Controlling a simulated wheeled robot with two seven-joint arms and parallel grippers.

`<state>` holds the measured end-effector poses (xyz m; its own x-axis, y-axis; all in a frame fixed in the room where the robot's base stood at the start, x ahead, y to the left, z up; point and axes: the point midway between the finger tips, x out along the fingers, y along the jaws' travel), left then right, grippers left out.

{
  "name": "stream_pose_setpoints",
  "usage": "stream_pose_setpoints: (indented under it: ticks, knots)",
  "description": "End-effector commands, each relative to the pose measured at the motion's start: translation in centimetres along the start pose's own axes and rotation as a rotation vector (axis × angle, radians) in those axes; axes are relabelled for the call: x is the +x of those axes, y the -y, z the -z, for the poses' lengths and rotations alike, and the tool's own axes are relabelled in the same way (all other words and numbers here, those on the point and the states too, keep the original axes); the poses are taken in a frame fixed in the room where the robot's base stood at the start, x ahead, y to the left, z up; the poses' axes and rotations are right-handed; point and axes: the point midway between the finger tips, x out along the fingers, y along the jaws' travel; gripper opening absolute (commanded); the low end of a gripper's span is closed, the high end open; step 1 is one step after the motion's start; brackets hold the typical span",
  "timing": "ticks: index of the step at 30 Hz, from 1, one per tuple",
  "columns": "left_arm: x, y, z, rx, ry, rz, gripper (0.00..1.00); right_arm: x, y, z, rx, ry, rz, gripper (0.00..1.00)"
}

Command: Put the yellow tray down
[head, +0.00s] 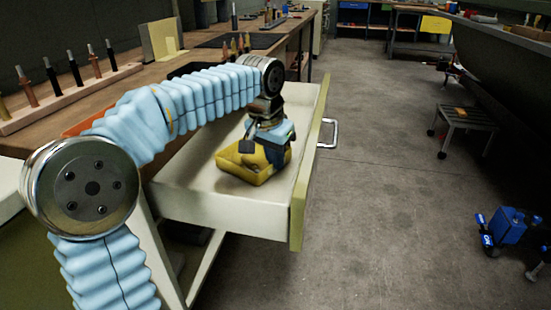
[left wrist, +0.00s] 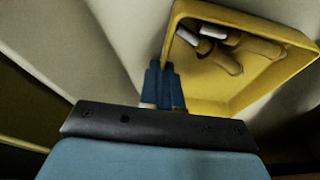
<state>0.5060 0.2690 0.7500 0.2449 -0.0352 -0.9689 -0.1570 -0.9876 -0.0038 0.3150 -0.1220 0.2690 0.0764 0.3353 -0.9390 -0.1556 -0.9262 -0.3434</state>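The yellow tray (head: 233,171) is inside the open drawer (head: 190,197), in the middle of the head view. I cannot tell whether it rests on the drawer's bottom or hangs just above it. In the left wrist view the tray (left wrist: 243,103) holds a few brownish pieces with pale ends (left wrist: 222,52). My left gripper (head: 262,158) reaches down over the tray. Its two blue fingers (left wrist: 163,84) are close together on the tray's side wall, near a corner. The gripper hides part of the tray in the head view. My right gripper is in neither view.
The drawer front (head: 308,170) with its metal handle (head: 330,133) stands out into the aisle. A wooden bench (head: 150,75) with a rack of tools (head: 75,95) runs along the left. A small step stool (head: 465,118) and a blue wheeled object (head: 510,228) are on the right floor.

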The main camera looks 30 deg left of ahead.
Motion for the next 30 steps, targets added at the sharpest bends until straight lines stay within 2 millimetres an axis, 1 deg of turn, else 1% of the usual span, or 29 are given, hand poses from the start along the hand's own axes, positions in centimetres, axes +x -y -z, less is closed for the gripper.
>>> stream_pose_setpoints:
  ticks: [5,6,10,19,23,26,30]
  knots:
    - [0.4,0.0,-0.1,0.0,0.0,0.0,0.0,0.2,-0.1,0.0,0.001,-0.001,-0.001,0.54]
    - [0.3,0.0,-0.1,0.0,0.0,0.0,0.09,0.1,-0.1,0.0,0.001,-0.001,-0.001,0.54]
    - [0.2,0.0,-0.1,0.0,0.001,0.0,0.28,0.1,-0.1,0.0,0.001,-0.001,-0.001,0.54]
    - [0.0,0.0,0.0,0.0,0.0,0.0,0.28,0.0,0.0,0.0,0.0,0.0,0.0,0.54]
    - [-1.5,0.0,0.1,0.0,-0.002,0.0,0.28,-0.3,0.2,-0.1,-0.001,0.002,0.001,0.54]
    - [-3.7,0.0,0.1,0.0,-0.004,0.0,0.28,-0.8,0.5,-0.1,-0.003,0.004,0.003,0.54]
    - [-7.0,0.0,0.1,0.0,-0.003,0.0,0.28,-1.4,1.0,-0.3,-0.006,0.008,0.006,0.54]
